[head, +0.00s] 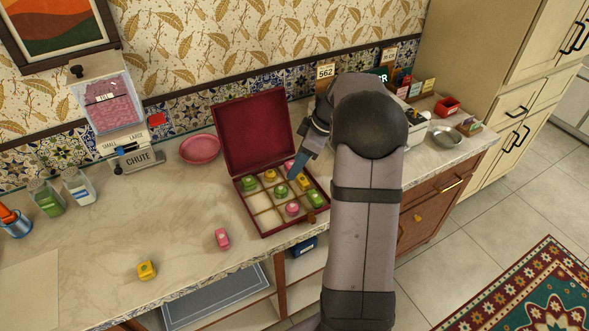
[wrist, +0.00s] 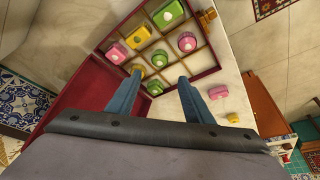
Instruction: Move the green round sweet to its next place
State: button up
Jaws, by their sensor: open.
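The open red box (head: 239,213) holds green, yellow and pink sweets in its compartments. A round-looking green sweet (head: 281,190) sits in the middle, also in the wrist view (wrist: 158,57). Another green sweet (head: 249,183) sits at the left, by the lid; its shape is hard to tell. A squarer green sweet (head: 314,198) is at the right end, top in the wrist view (wrist: 168,14). My gripper (head: 291,176) hangs above the box. In the wrist view my gripper (wrist: 160,78) is open and empty, with the middle green sweet just beyond its fingertips.
The box's front left compartments are empty. A pink sweet (head: 222,238) and a yellow sweet (head: 147,270) lie on the counter at the left front. The raised lid (head: 252,132) stands behind the compartments. A pink plate (head: 199,149) and a chute dispenser (head: 138,160) stand further left.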

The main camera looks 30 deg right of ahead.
jog(key=s+a+f+m+g+h, duration=0.1)
jog(key=s+a+m, duration=0.3)
jog(key=s+a, duration=0.4)
jog(key=s+a+f+m+g+h, duration=0.2)
jog(key=s+a+m, duration=0.3)
jog(key=s+a, duration=0.4)
jog(key=s+f, duration=0.1)
jog(key=s, duration=0.5)
jog(key=shift+s+a+f, duration=0.15)
jog(key=shift+s, duration=0.25)
